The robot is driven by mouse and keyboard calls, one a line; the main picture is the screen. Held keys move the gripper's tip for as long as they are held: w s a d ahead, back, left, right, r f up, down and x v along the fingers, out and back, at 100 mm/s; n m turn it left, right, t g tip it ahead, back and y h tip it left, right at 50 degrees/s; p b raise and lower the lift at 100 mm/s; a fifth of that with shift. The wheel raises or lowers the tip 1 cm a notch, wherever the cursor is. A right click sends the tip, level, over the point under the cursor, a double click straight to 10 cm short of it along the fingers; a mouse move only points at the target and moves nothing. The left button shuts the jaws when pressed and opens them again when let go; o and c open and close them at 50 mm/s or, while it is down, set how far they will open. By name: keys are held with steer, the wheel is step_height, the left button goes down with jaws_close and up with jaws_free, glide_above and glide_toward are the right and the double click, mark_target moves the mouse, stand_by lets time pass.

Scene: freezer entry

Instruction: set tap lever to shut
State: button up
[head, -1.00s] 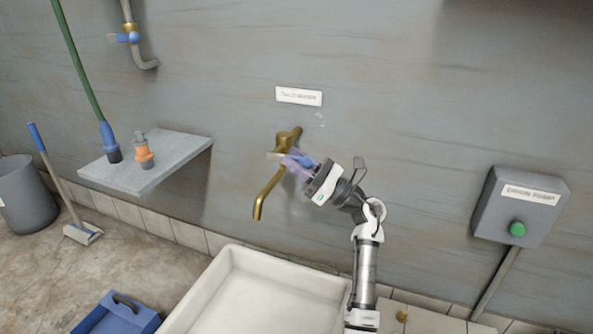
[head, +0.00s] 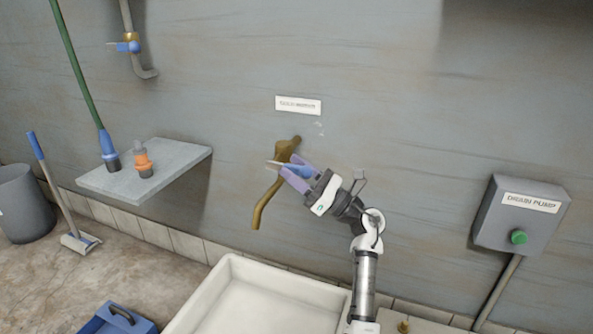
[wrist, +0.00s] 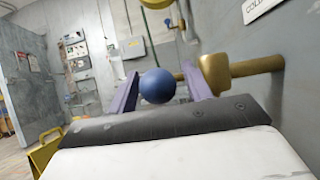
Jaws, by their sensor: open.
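A brass tap (head: 286,149) with a down-curving spout sticks out from the grey wall. In the wrist view its brass body (wrist: 216,72) lies just behind the right finger. A blue ball-shaped knob (wrist: 157,86) sits between my two purple fingers in the wrist view, with a gap on each side. My gripper (head: 284,169) is open in front of the tap, with its fingers on either side of the blue knob. A pale bar (head: 273,163) shows by the fingertips. The fingers partly hide the tap, and how the knob joins it is unclear.
A white basin (head: 250,293) stands below the tap. A wall sign (head: 298,105) hangs above it. A grey shelf (head: 115,180) with an orange-banded fitting (head: 143,160) is left. A grey box with a green button (head: 519,237) is right. Open wall lies between.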

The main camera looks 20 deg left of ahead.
mark_target(308, 178)
steer(key=v, duration=0.5)
steer(key=shift+d+f, duration=0.1)
steer(key=shift+d, duration=0.2)
steer(key=d+p, duration=0.1)
steer(key=d, duration=1)
steer(key=shift+s+d, duration=0.2)
steer(key=shift+s, duration=0.05)
steer(key=shift+a, duration=0.1)
